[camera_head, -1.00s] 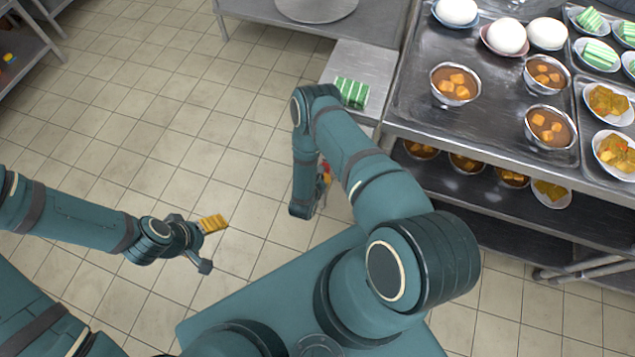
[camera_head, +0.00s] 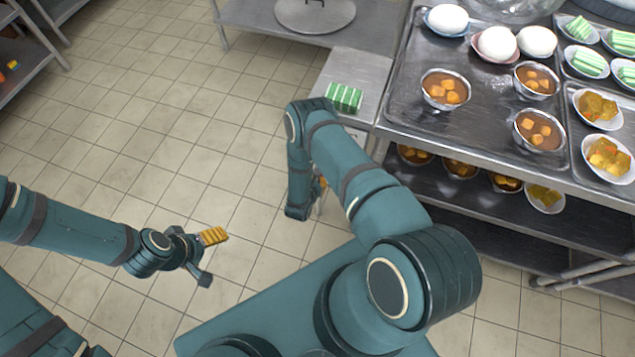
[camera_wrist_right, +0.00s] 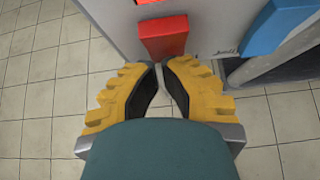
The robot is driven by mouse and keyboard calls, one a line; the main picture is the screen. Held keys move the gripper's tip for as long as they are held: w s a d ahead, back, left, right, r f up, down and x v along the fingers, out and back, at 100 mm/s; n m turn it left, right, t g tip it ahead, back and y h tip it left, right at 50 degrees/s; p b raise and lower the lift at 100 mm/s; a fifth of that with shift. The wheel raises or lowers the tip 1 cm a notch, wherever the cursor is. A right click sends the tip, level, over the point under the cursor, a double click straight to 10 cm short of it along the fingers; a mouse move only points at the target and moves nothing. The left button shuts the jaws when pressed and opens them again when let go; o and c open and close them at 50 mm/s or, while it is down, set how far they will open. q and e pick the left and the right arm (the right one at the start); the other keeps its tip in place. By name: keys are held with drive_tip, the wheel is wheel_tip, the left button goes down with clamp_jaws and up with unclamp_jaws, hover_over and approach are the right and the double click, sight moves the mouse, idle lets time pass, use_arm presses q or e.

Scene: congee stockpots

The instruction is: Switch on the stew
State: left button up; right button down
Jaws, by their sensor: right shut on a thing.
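In the right wrist view, a red switch-like block (camera_wrist_right: 163,38) projects from a pale upright panel (camera_wrist_right: 115,22). My right gripper (camera_wrist_right: 160,68) has its yellow fingers drawn together at the block's lower edge, shut on it; the exact contact is hard to see. In the head view this gripper is mostly hidden behind my right arm, beside a metal stand (camera_head: 352,80) carrying a green-and-white striped block (camera_head: 344,97). My left gripper (camera_head: 208,258) is open and empty over the floor at left. I cannot make out the stew's pot.
A blue part (camera_wrist_right: 272,28) sits right of the red block. A metal table (camera_head: 470,125) at right holds trays with bowls, white buns and striped pieces, with more bowls on its lower shelf. A round lid (camera_head: 315,14) lies on a back shelf. The tiled floor at left is clear.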

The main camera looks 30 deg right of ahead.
use_arm(q)
drive_tip(key=shift+s+r+p, duration=0.1)
drive_tip(key=shift+r+p, duration=0.35)
drive_tip(key=shift+r, duration=0.05)
use_arm(e)
drive_tip(key=shift+r, duration=0.95)
use_arm(q)
drive_tip(key=shift+s, duration=0.1)
